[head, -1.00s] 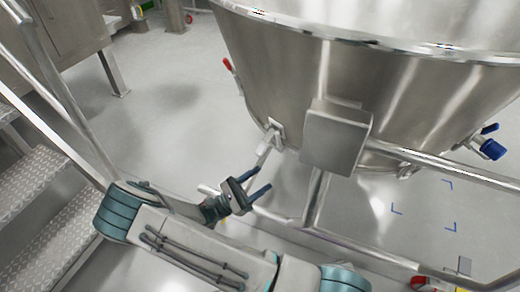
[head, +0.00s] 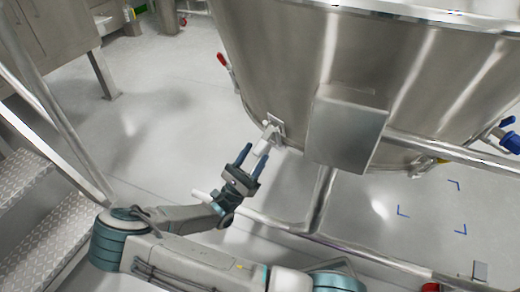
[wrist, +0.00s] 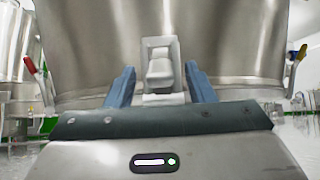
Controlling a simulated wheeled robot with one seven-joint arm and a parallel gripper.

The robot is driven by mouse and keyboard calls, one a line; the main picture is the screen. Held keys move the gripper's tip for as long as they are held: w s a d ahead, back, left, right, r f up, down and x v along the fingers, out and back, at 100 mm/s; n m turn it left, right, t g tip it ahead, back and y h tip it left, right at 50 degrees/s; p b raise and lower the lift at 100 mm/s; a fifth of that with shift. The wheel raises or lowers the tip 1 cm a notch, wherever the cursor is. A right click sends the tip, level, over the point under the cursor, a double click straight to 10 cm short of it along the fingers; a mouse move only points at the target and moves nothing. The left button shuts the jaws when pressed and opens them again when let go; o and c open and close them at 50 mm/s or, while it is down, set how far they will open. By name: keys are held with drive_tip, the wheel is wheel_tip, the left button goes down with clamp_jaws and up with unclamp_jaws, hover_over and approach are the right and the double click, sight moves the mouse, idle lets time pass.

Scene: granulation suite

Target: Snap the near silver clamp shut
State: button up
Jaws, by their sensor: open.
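The near silver clamp (head: 271,136) is on the lower left wall of the big steel vessel (head: 290,75), left of a grey box. Its lever sticks out from the wall, down and to the left. My gripper (head: 250,160) is open just below the clamp, with its blue fingers pointing up towards it. In the wrist view the clamp (wrist: 160,68) stands between the two fingers of my gripper (wrist: 160,85), with a gap on each side. I cannot tell how far its lever is from the fingertips in depth.
A grey box (head: 345,128) is fixed to the vessel right of the clamp. A red-handled valve (head: 222,60) is at the left and a blue one (head: 509,137) at the right. Metal steps (head: 45,230) stand at the left.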

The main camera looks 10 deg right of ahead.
sight(261, 144)
drive_tip(key=shift+b+x, duration=0.35)
drive_tip(key=shift+x, duration=1.5)
clamp_jaws()
drive_tip(key=shift+r+p, duration=0.15)
drive_tip(key=shift+p, duration=0.2)
